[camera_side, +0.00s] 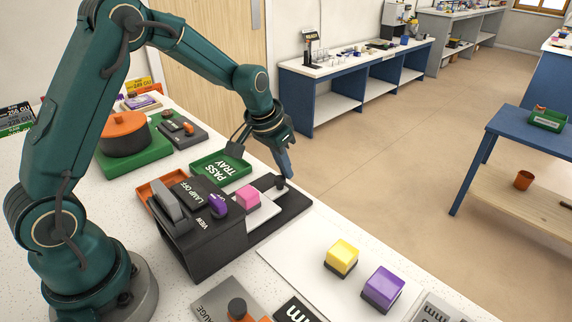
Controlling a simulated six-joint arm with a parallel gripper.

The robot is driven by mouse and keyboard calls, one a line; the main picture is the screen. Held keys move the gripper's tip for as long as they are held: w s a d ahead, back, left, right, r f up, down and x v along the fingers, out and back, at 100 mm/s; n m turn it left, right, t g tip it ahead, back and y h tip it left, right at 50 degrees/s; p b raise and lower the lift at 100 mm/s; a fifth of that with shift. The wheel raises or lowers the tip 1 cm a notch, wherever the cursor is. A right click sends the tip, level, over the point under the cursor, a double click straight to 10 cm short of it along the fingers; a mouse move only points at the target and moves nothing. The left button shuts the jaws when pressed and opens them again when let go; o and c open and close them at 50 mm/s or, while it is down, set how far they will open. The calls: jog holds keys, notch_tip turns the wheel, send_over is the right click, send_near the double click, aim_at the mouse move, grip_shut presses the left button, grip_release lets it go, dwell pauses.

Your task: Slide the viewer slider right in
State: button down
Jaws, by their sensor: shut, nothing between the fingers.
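The viewer (206,246) is a black box marked VIEW and LAMP OFF, left of the picture's middle. A dark base (292,207) runs out from its right side. On this base lies the slider (262,211), a light plate partly outside the viewer, with a pink block (248,196) on it. A small dark upright knob (281,183) stands at the slider's outer end. My gripper (288,173) is shut and empty, pointing down at the knob. Its tips are at or just behind the knob; I cannot tell whether they touch.
A green PASS TRAY (219,162) lies behind the viewer, and an orange tray (150,190) at its left. A yellow-topped block (342,256) and a purple-topped block (382,288) stand on a white sheet in front. The bench edge is close right of the base.

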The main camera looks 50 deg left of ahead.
aim_at(248, 192)
jog(key=s, duration=1)
jog(key=shift+f, duration=0.1)
